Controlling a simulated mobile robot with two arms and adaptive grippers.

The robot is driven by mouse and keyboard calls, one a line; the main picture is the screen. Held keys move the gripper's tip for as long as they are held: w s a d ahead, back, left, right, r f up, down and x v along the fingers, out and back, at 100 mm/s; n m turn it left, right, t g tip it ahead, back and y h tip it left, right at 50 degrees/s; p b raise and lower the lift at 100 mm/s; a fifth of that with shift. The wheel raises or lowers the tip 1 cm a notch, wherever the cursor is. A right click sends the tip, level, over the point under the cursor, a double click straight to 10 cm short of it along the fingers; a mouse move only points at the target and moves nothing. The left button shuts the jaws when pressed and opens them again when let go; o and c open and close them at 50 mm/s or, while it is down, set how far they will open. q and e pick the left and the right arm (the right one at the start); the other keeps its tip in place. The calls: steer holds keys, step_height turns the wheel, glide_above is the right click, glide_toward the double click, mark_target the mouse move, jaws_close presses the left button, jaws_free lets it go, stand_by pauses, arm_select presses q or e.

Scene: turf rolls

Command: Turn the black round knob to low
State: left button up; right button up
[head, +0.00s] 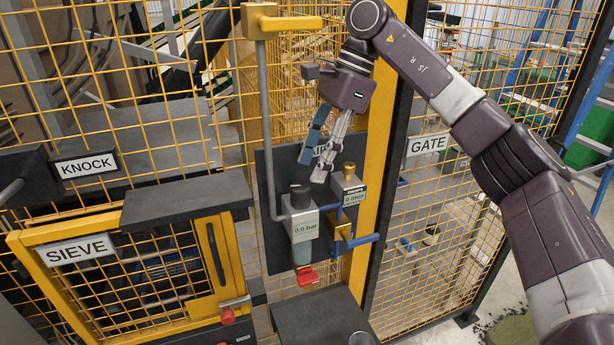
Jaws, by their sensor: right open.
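The regulator is mounted on a dark panel on the yellow post. My right gripper (315,172) comes down from the upper right and is open. Its fingertips are just above and to the right of the knob, and I see nothing between them. I cannot tell whether a fingertip touches the knob. My left gripper is not in view. No mark for low on the knob is readable.
A second small box with a brass top (349,170) stands right of the regulator, above a blue lever (362,240). The SIEVE door (120,285) and KNOCK label (86,165) are left. Yellow mesh surrounds the panel.

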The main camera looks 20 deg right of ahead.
steer(key=shift+w+d+r, duration=0.1)
steer(key=shift+d+r, duration=0.15)
steer(key=shift+r, duration=0.35)
